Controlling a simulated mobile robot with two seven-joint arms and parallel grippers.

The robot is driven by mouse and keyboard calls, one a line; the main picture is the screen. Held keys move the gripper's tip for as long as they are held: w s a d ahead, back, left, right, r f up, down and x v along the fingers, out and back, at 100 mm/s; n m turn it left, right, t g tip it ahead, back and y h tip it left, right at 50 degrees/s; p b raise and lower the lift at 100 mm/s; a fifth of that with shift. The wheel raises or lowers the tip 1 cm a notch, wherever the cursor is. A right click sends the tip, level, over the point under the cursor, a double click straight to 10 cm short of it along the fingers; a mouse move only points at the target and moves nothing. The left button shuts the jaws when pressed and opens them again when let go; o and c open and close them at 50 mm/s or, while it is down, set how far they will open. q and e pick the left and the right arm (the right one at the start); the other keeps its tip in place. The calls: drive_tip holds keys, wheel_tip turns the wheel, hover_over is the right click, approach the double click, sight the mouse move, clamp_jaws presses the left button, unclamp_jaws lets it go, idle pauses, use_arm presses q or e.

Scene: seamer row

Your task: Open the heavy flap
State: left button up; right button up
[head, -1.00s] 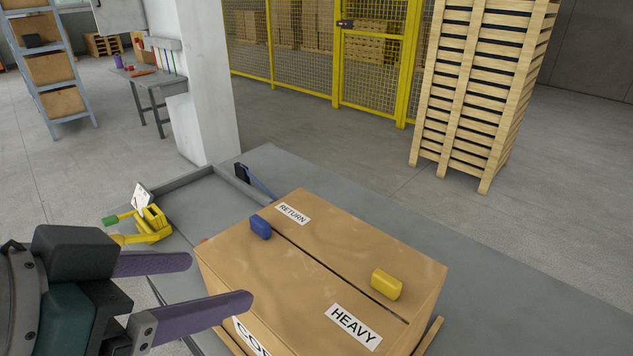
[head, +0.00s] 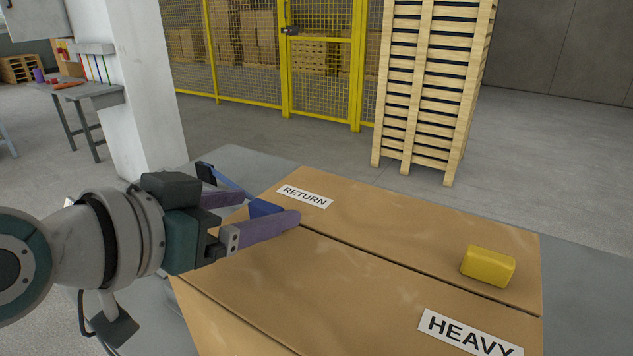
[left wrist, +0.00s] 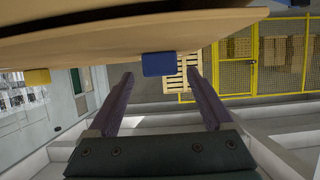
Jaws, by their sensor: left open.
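The cardboard box (head: 270,320) is closed, its top split into two flaps by a dark seam. The near flap (head: 340,290) bears the HEAVY label (head: 470,333); the far flap (head: 400,225) bears the RETURN label (head: 305,196). A blue block (head: 263,208) sits at the seam's left end; which flap it belongs to is unclear. A yellow block (head: 488,267) is on the far flap near the seam. My left gripper (head: 273,206) is open, its purple fingers either side of the blue block, which shows between the fingertips in the left wrist view (left wrist: 159,64). No grip is visible. My right gripper is out of view.
The box stands on a grey table (head: 590,290). A blue and black item (head: 215,178) lies behind the gripper. A white pillar (head: 145,90) stands back left, and a tall pallet stack (head: 430,90) and yellow mesh fence (head: 250,50) stand beyond the table.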

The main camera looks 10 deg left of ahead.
use_arm(q)
drive_tip(key=shift+x, duration=1.35)
clamp_jaws()
